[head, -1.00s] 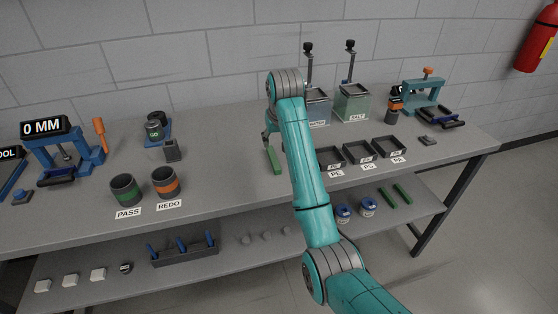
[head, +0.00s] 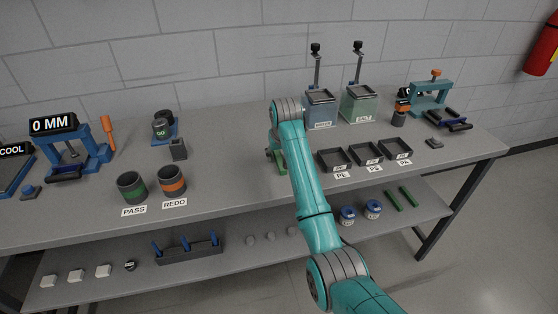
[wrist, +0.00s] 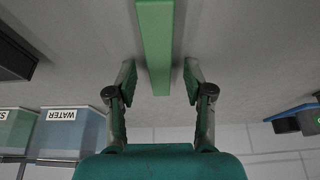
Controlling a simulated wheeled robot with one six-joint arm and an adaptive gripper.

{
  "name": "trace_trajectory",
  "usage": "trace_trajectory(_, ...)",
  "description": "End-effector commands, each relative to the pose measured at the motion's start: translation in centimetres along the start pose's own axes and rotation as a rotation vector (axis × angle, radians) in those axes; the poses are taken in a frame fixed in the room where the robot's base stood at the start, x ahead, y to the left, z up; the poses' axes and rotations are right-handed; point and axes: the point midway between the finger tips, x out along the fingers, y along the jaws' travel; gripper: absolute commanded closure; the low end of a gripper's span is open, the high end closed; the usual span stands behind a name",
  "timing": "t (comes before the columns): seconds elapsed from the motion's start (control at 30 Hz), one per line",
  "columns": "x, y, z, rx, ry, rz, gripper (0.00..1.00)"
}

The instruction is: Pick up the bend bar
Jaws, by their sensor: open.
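The bend bar is most likely the green bar (wrist: 155,45) lying on the bench top. In the wrist view it runs from the top edge to between my fingers. In the head view only part of the green bar (head: 282,164) shows beside my arm. My gripper (wrist: 159,70) is open, one finger on each side of the bar's near end, with a gap on both sides. I cannot tell how far above the bench the fingertips are. In the head view my gripper (head: 271,154) is partly hidden by my arm.
Black trays (head: 365,154) stand right of my arm, with the WATER (head: 320,110) and SALT (head: 358,105) tanks behind. The PASS (head: 132,188) and REDO (head: 172,186) cups stand to the left. Two green bars (head: 401,198) lie on the lower shelf.

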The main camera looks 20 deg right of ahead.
Motion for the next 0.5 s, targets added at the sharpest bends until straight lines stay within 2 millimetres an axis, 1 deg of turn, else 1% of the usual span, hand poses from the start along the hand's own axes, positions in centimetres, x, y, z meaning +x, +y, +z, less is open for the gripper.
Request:
trace_trajectory(0.07,-0.02,0.01,0.00,0.000,0.000,0.000,0.48)
trace_trajectory(0.1,-0.02,0.01,0.00,0.000,0.000,0.000,0.53)
trace_trajectory(0.17,-0.04,0.01,-0.01,0.000,0.000,0.000,0.68)
trace_trajectory(0.2,-0.04,0.01,0.00,0.000,0.000,0.000,0.78)
trace_trajectory(0.3,-0.04,0.01,-0.01,0.000,0.000,0.000,1.00)
trace_trajectory(0.5,-0.06,0.01,-0.01,0.000,0.000,0.000,1.00)
